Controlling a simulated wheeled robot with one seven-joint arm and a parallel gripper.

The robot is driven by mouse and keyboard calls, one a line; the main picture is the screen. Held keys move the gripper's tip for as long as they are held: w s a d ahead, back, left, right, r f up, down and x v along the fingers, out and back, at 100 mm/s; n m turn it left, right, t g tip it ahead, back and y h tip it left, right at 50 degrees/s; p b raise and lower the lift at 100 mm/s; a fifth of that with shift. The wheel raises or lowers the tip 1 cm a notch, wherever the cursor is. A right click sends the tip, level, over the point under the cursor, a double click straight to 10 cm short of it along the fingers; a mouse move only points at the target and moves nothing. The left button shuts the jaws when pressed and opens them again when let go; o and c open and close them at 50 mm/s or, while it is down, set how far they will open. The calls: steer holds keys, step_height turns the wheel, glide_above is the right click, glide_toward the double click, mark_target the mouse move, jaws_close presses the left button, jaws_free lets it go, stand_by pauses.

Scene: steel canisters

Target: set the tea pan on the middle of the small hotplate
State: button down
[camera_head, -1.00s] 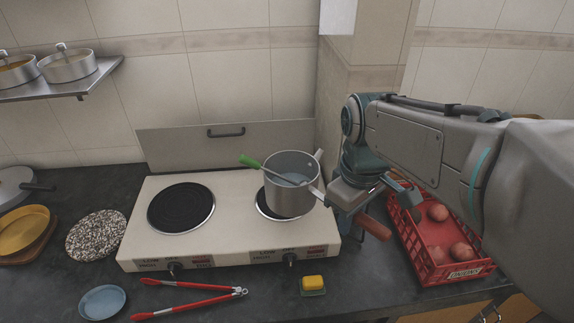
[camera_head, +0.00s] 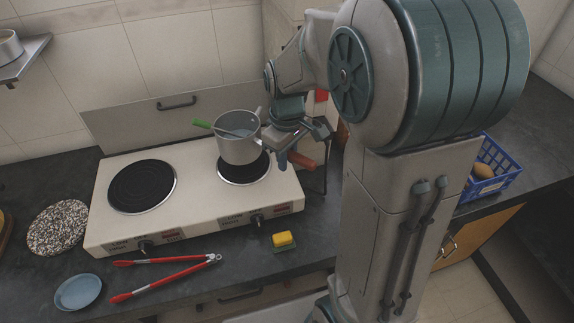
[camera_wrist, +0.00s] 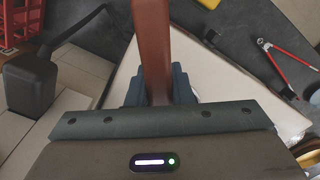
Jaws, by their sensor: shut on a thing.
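The tea pan (camera_head: 238,150) is a grey steel pot with a green-handled utensil (camera_head: 203,124) standing in it. It is upright over the back part of the small hotplate (camera_head: 243,178), whose front part shows below it. I cannot tell whether its base touches the plate or hangs just above it. My gripper (camera_head: 287,152), to the right of the pan, is shut on its red-brown handle (camera_head: 301,160). In the wrist view the handle (camera_wrist: 153,45) runs between the fingers of my gripper (camera_wrist: 160,90); the pot's body is hidden there.
The cream cooker (camera_head: 195,208) has a larger hotplate (camera_head: 142,187) at left. Red tongs (camera_head: 165,276), a blue dish (camera_head: 78,292) and a yellow sponge (camera_head: 283,239) lie in front. A speckled round mat (camera_head: 57,228) is at left. A blue crate (camera_head: 488,172) stands at right.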

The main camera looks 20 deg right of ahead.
steer(key=shift+f, duration=2)
steer(key=c, duration=1.3)
jaws_free()
